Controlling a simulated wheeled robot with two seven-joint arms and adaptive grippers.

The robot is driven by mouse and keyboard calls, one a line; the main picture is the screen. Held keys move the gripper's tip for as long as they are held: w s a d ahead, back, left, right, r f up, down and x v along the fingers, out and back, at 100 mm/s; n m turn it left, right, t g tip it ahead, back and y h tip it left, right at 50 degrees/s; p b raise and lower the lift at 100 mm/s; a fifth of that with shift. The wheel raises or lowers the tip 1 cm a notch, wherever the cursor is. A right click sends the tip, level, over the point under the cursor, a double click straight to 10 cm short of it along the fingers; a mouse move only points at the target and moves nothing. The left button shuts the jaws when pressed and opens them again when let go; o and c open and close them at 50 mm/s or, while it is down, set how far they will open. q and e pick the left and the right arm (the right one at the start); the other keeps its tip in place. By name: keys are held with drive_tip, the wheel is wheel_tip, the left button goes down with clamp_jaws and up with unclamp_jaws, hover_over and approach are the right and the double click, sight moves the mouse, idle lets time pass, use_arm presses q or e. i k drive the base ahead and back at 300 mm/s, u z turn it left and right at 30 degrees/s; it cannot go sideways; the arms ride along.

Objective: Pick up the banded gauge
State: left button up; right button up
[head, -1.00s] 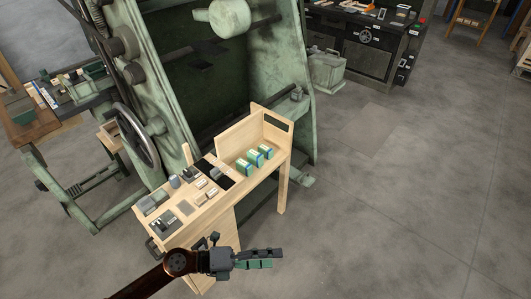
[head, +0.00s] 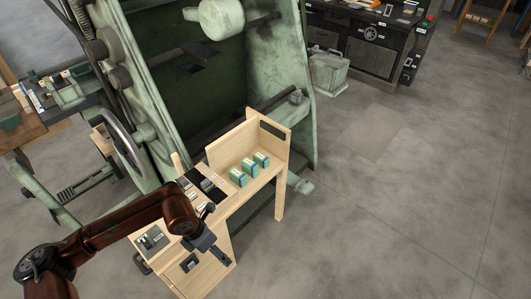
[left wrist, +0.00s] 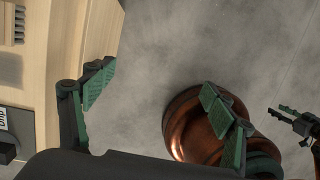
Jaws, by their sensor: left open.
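I cannot pick out the banded gauge for certain among the small parts on the wooden bench (head: 240,196). Part of the bench top is hidden behind my left arm. My left gripper (head: 221,256) is above the bench's near right edge, pointing down and to the right.
Three green-and-blue boxes (head: 250,168) stand at the bench's far end before a raised wooden panel (head: 232,143). A grey fixture (head: 152,240) sits at the near left. The large green machine (head: 295,130) stands behind. Floor to the right is clear.

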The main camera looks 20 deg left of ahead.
sight(263, 160)
drive_tip(key=i, duration=1.65)
